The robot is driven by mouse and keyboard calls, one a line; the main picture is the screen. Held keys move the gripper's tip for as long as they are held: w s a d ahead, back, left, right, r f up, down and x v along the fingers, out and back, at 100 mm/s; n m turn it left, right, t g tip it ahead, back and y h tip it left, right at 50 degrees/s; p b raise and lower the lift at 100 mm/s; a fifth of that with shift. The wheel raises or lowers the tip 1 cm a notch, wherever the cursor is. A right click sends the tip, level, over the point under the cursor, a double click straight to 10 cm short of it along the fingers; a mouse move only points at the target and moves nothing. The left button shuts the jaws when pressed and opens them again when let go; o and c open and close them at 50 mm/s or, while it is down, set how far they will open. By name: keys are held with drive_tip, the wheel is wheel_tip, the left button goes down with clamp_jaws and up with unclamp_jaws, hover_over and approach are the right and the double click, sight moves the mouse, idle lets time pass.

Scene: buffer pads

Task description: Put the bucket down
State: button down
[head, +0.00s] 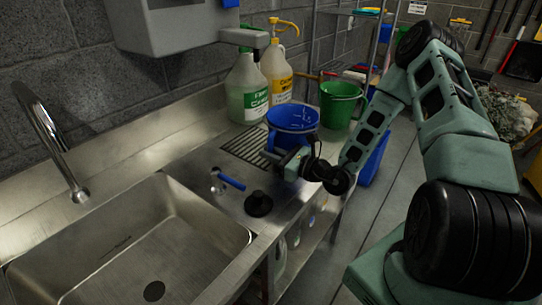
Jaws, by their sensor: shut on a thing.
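A blue bucket (293,118) with an open top is at the right end of the steel counter, over or on the slotted drain grate (241,143). My gripper (290,154) is at its near side, low on the wall, and is shut on it. The fingertips are partly hidden against the bucket. I cannot tell whether the bucket's base touches the grate. A green bucket (340,106) stands just behind and to the right, close to the blue one.
Two large jugs, one with a green label (246,88) and one yellow-labelled (277,72), stand behind the grate.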

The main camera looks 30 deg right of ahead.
drive_tip(key=shift+f, duration=0.5)
drive_tip(key=shift+f, duration=0.35)
drive_tip(key=c, duration=1.4)
unclamp_jaws()
